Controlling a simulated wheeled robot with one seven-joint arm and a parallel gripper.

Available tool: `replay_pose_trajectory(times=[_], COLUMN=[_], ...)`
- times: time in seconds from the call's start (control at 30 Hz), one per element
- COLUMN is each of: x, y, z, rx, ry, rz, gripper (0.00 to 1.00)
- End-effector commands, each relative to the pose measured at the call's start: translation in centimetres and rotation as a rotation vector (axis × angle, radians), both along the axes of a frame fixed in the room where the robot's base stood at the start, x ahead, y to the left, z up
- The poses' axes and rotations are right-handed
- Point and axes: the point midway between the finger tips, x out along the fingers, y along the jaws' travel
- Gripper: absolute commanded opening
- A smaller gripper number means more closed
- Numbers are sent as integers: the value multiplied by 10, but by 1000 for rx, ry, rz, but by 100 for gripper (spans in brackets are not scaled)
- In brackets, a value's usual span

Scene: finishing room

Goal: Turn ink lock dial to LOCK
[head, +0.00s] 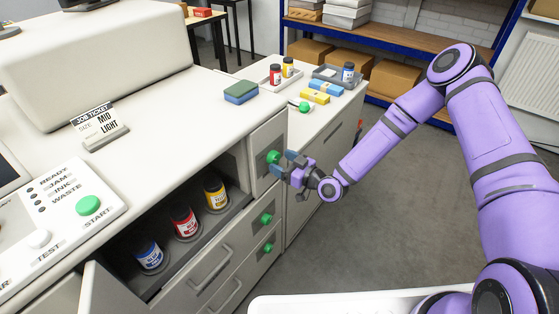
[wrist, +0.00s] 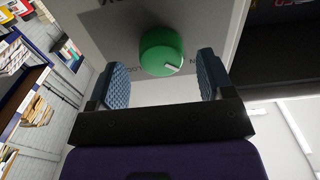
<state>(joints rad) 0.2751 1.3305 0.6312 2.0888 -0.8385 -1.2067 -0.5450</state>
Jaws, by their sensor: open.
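The ink lock dial is a round green knob (head: 273,157) on the grey front panel, to the right of the open ink compartment. It also shows in the wrist view (wrist: 160,52), with a white pointer mark toward its lower right. Partly covered lettering is on the dark plate around it; I cannot read it in full. My gripper (head: 284,164) is in front of the dial. In the wrist view my gripper (wrist: 162,80) is open, with one blue ridged finger on each side of the knob and a gap on both sides.
Two more green knobs (head: 266,218) (head: 268,248) sit below on the drawer fronts. Blue, red and yellow ink bottles (head: 185,221) stand in the open compartment. A sponge (head: 241,92) and a job ticket stand (head: 97,128) are on top. The floor (head: 380,230) at right is clear.

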Motion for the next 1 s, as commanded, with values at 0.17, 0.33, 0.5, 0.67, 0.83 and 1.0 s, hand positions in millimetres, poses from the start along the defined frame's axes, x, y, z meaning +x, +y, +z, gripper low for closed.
replay_pose_trajectory(times=[0.17, 0.33, 0.5, 0.67, 0.83, 1.0], x=[8, 10, 10, 10, 10, 10], y=[11, 13, 13, 13, 12, 13], z=[0, 0, 0, 0, 0, 0], rx=[1, 1, 1, 1, 1, 15], ry=[1, 1, 1, 1, 2, 20], rz=[0, 0, 0, -1, -1, -1], gripper=[74, 74, 72, 35, 25, 25])
